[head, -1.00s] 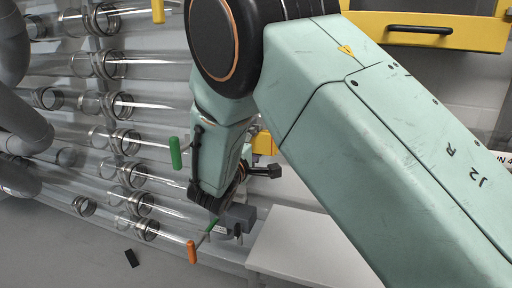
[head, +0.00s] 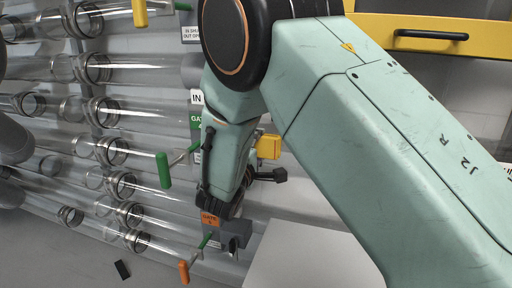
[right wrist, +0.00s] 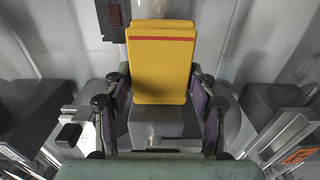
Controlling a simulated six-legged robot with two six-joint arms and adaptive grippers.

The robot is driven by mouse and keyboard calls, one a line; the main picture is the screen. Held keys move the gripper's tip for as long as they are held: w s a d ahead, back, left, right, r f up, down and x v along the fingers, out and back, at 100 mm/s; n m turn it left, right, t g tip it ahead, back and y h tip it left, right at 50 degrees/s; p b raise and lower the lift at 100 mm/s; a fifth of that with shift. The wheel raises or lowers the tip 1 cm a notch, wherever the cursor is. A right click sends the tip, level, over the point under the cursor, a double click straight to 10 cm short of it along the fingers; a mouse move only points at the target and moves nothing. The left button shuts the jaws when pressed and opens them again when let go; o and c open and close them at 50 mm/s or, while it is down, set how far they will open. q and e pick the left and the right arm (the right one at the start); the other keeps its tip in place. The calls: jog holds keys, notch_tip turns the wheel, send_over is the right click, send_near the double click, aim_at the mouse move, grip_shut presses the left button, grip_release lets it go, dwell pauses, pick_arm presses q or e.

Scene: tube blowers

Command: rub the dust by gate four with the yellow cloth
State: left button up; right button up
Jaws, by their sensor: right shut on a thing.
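The yellow cloth (right wrist: 160,65) is a thick folded pad with a red stripe near its far edge. My right gripper (right wrist: 161,92) is shut on it, with purple finger pads at both sides. In the head view a yellow piece of it (head: 268,147) shows beside my arm, which hides most of the gripper. A green sign reading GATE (head: 196,122) is partly covered by my arm, and its number is hard to read. A green handle (head: 163,170) stands left of that sign. I cannot make out dust in either view. My left gripper is not in view.
Clear tubes with metal collars (head: 107,152) run across the left. An orange GATE label (head: 210,219) and an orange handle (head: 184,271) are lower down.

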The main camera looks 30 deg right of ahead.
jog(key=shift+s+a+r, duration=0.15)
jog(key=shift+s+r, duration=0.1)
jog(key=shift+s, duration=0.15)
jog(key=shift+w+f, duration=0.15)
jog(key=shift+w, duration=0.05)
jog(key=shift+d, duration=0.2)
jog(key=shift+w+d, duration=0.15)
jog(key=shift+w, duration=0.1)
jog(key=shift+d+b, duration=0.1)
jog(key=shift+b, duration=0.25)
jog(key=shift+w+d, duration=0.3)
jog(key=shift+d, duration=0.05)
jog(key=shift+b, duration=0.3)
